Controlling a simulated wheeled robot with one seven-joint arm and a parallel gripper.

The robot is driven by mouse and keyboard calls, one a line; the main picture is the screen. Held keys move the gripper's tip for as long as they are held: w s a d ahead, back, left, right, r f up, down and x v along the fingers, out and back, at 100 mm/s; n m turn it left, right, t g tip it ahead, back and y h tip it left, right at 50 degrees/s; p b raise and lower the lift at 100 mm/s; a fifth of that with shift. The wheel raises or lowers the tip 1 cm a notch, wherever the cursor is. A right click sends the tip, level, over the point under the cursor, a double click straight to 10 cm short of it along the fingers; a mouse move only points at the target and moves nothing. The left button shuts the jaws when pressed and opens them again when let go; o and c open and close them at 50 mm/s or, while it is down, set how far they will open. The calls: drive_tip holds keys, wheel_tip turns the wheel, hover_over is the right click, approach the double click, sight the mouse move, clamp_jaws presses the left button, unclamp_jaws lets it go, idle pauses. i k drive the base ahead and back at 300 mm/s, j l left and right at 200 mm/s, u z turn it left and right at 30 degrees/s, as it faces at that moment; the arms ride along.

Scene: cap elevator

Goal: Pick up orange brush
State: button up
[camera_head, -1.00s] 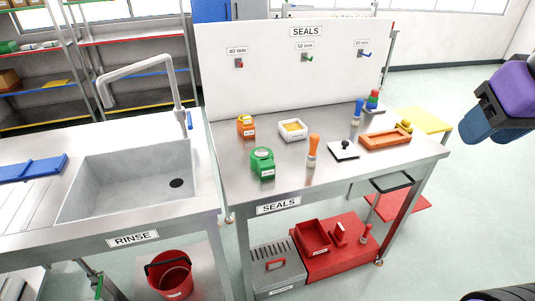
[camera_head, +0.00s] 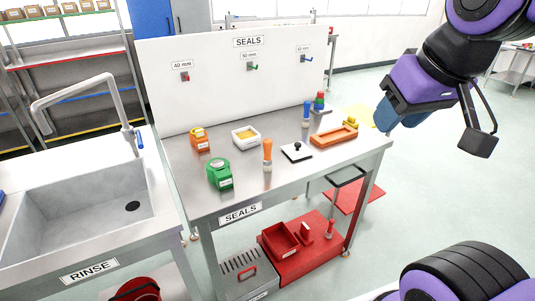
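The orange brush (camera_head: 267,154) stands upright on the steel table marked SEALS (camera_head: 205,183), near its front middle. It has an orange handle and a pale lower end. Part of my arm shows at the right, and the dark end piece that appears to be my gripper (camera_head: 478,143) hangs there in the air. It is well apart from the brush and the table. Only part of it shows clearly, so I cannot tell whether it is open or shut.
A green tape-like dispenser (camera_head: 220,174) stands left of the brush, and a black-knobbed white plate (camera_head: 296,151) lies to its right. An orange tray (camera_head: 334,136), a white box (camera_head: 246,137) and a blue-handled brush (camera_head: 306,115) are also close. A sink (camera_head: 90,210) is left.

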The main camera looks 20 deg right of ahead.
sight(266, 143)
drive_tip(key=i+j+z, duration=0.1)
drive_tip(key=j, duration=0.25)
drive_tip(key=i+j, duration=0.25)
drive_tip(key=i+j+z, duration=0.15)
drive_tip(key=j, duration=0.25)
drive_tip(key=i+j+z, duration=0.1)
drive_tip(key=j, duration=0.25)
drive_tip(key=i, duration=0.1)
